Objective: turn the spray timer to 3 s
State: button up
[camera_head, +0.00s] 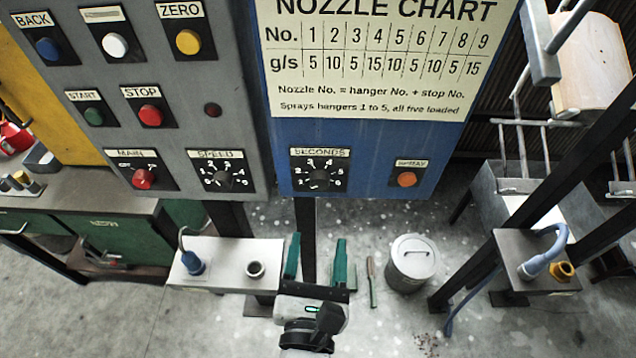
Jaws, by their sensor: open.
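The spray timer is the black SECONDS dial (319,180) on the blue panel, below the nozzle chart. Its scale has numbers around the knob. The knob's pointer is too small to read for certain. My gripper (317,241) has green fingers spread apart and pointing up in the picture. It is open and empty, below the dial in the picture and apart from it.
The orange SPRAY button (406,179) sits right of the dial. The grey panel (228,110) at left carries several buttons, a red MAIN switch (144,179) and a SPEED dial (222,178). A lidded bin (412,262) and a bench (225,262) with a blue connector stand below.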

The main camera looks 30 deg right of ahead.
aim_at(319, 186)
jog(key=shift+n, duration=0.4)
jog(key=x, duration=0.3)
jog(key=p+x, duration=0.1)
jog(key=x, duration=0.2)
jog(key=r+x, duration=0.1)
jog(key=x, duration=0.3)
jog(key=shift+w+a+p, duration=0.3)
jog(key=shift+w+p, duration=0.05)
jog(key=shift+p, duration=0.05)
jog(key=shift+r, duration=0.1)
jog(key=shift+c, duration=0.4)
jog(key=c, duration=1)
jog(key=shift+o, duration=0.2)
